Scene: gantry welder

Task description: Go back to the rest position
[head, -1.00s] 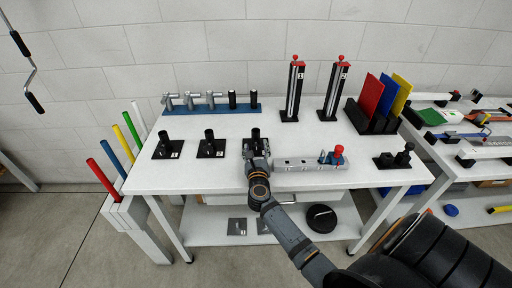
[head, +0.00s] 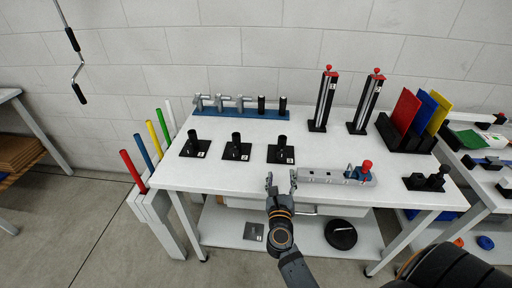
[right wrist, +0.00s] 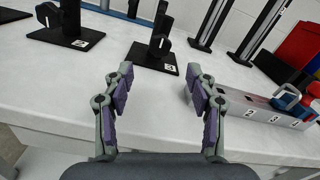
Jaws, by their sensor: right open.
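My right gripper (head: 281,183) is open and empty, at the front edge of the white table (head: 225,178) in the head view. In the right wrist view its two fingers (right wrist: 160,105) are spread apart with bare tabletop between them. A black stand (head: 281,153) with an upright black post is just beyond the fingertips, apart from them. Two similar stands (head: 236,150) (head: 195,147) are to its left. My left gripper does not show in these views.
A grey numbered block (head: 325,176) with blue and red parts lies right of the gripper. A blue rack (head: 240,112), two tall red-topped stands (head: 322,100) and coloured panels (head: 404,110) stand at the back. Coloured rods (head: 131,166) rise at the left.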

